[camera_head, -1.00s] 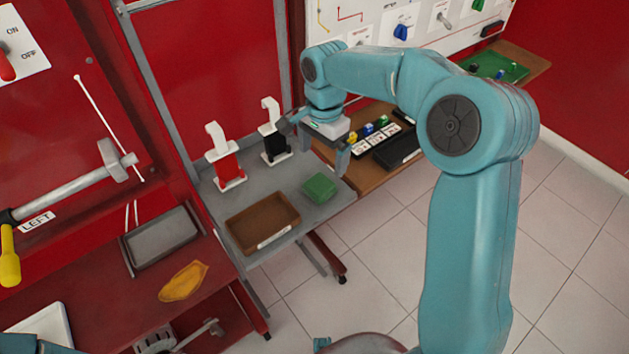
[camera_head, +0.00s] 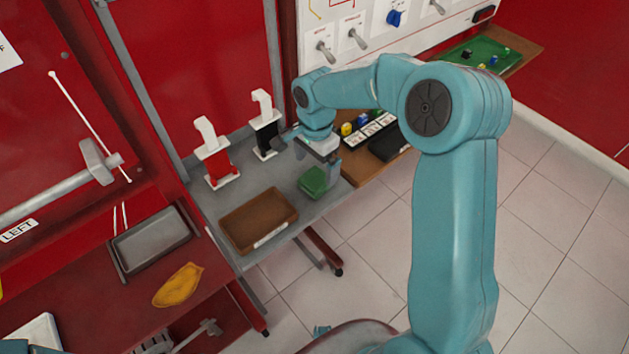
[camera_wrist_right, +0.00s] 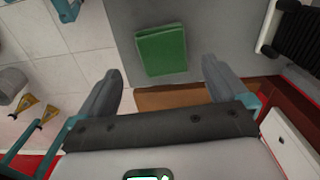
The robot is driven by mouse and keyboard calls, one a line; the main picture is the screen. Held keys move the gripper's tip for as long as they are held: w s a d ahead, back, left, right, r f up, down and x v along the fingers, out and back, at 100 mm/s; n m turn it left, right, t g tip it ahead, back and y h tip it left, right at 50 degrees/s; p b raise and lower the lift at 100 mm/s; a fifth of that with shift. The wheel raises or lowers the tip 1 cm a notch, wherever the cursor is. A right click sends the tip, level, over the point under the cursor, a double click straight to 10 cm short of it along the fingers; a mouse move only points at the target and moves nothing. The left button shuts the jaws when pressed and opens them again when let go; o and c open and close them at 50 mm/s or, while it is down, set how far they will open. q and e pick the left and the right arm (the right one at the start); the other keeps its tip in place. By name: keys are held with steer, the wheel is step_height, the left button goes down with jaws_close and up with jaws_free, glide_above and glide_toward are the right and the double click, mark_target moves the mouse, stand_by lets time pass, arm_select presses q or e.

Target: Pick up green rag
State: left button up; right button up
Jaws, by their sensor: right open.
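The green rag (camera_head: 313,181) is a folded square lying on the grey table near its right edge in the head view. It also shows in the right wrist view (camera_wrist_right: 161,50), flat on the grey surface, ahead of and between the two fingers. My right gripper (camera_head: 318,165) is just above the rag in the head view, and one finger covers part of it. In the wrist view the right gripper (camera_wrist_right: 160,82) is open and empty, with its fingers wide apart. My left gripper is not seen.
A brown tray (camera_head: 228,222) sits left of the rag on the grey table (camera_head: 213,205). A yellow cloth (camera_head: 178,285) and a grey tray (camera_head: 118,258) lie on the red bench.

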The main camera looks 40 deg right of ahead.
mark_target(315, 178)
step_height(315, 178, down, 4)
steer(key=shift+w+f, duration=0.2)
steer(key=shift+f, duration=0.15)
steer(key=shift+s, duration=0.1)
steer(key=shift+c, duration=0.9)
steer(key=c, duration=0.9)
steer(key=shift+r, duration=0.2)
step_height(315, 178, up, 20)
steer(key=shift+f+p, duration=0.1)
steer(key=shift+p, duration=0.85)
